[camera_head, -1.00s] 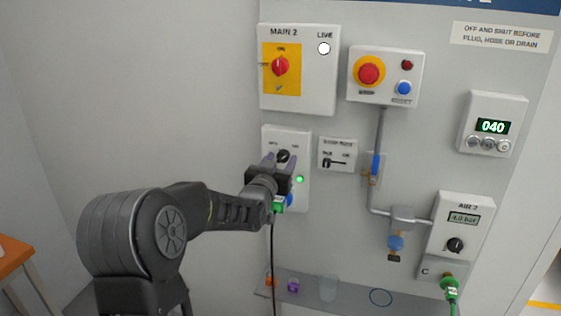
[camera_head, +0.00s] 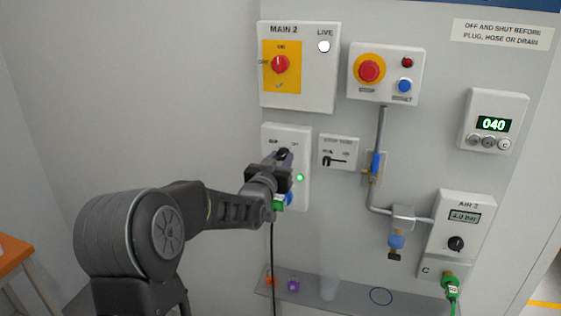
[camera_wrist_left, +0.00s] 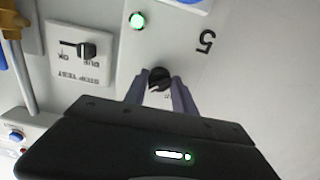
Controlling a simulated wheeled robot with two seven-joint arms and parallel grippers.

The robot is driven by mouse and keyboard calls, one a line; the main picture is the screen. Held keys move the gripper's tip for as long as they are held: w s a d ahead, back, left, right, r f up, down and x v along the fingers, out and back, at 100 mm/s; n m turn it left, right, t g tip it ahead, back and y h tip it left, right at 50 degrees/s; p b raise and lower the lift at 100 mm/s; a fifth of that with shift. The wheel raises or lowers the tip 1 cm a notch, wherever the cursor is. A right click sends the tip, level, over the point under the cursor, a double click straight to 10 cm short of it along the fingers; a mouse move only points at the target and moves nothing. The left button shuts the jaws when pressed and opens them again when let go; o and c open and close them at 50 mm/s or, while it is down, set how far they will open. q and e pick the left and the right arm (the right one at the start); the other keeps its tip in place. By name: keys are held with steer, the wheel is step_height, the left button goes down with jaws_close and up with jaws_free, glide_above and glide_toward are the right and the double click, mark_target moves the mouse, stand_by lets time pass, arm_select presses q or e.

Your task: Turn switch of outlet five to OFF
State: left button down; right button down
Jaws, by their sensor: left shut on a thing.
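Outlet five is a white box (camera_head: 301,141) on the grey panel, below the MAIN 2 box. The numeral 5 (camera_wrist_left: 206,41) shows on it in the left wrist view. Its black rotary switch (camera_head: 283,154) also shows in the left wrist view (camera_wrist_left: 159,76). A green lamp (camera_head: 300,178) on the box is lit. My left gripper (camera_head: 279,160) is at the switch, its two fingers on either side of the knob and shut on it. The fingers hide part of the switch's lettering. My right gripper is not in view.
The MAIN 2 box (camera_head: 316,92) with a red knob is above. A STOP TEST plate (camera_head: 338,153) with a small lever is just right of the outlet. A blue-handled valve (camera_head: 376,163) and pipe are farther right. A shelf (camera_head: 345,300) with small items runs below.

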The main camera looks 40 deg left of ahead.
arm_select(q)
steer(key=n+b, duration=0.3)
steer(key=b, duration=0.2)
steer(key=n+b, duration=0.3)
steer(key=b, duration=0.2)
steer(key=n+b, duration=0.3)
steer(key=b, duration=0.3)
steer(key=shift+d+f+n, duration=0.1)
steer(key=shift+f+n, duration=0.15)
steer(key=shift+n, duration=0.15)
steer(key=n+b, duration=0.2)
steer(key=n, duration=0.1)
steer(key=shift+r, duration=0.15)
steer(key=n+b, duration=0.1)
steer(key=n, duration=0.3)
steer(key=shift+r+n+b, duration=0.15)
steer(key=shift+n+b, duration=0.2)
steer(key=shift+n, duration=0.05)
steer(key=c, duration=1)
jaws_free()
